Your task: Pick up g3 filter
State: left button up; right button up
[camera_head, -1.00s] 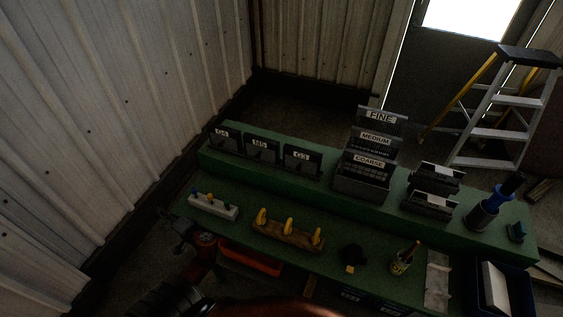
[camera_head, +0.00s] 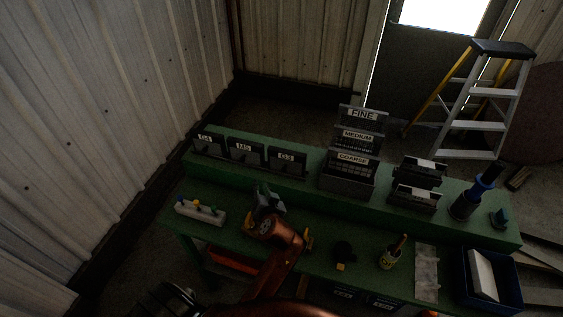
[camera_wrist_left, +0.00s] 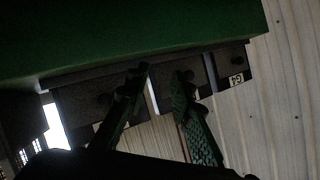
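The g3 filter (camera_head: 287,162) is a dark rectangular panel with a white G3 label. It stands upright on the green raised shelf, rightmost of a row with the M5 (camera_head: 246,151) and G4 (camera_head: 208,144) panels. My left gripper (camera_head: 266,190) is in front of the row, below and left of the G3 panel in the head view, apart from it. In the left wrist view, its fingers (camera_wrist_left: 162,75) are spread and empty. A dark panel that looks like G3 (camera_wrist_left: 80,103) is partly behind the left finger; its label is mostly covered. My right gripper is not in view.
FINE, MEDIUM and COARSE boxes (camera_head: 347,181) stand right of the filters. On the lower green bench are a pegged white block (camera_head: 200,213), a dark item with a yellow part (camera_head: 342,255) and a cup (camera_head: 392,253). My left arm covers the wooden block.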

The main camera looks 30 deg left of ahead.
aim_at(284, 170)
pick_arm(q)
jog(key=w+d+r+m+t+h, duration=0.1)
jog(key=w+d+r+t+h, duration=0.1)
jog(key=w+d+r, duration=0.35)
jog(key=w+f, duration=0.1)
jog(key=w+a+f, duration=0.1)
jog(key=w+f, duration=0.1)
jog(key=w+a+f+p, duration=0.1)
jog(key=shift+w+f, duration=0.25)
jog(key=shift+w, duration=0.15)
jog(key=shift+c, duration=0.2)
grip_shut()
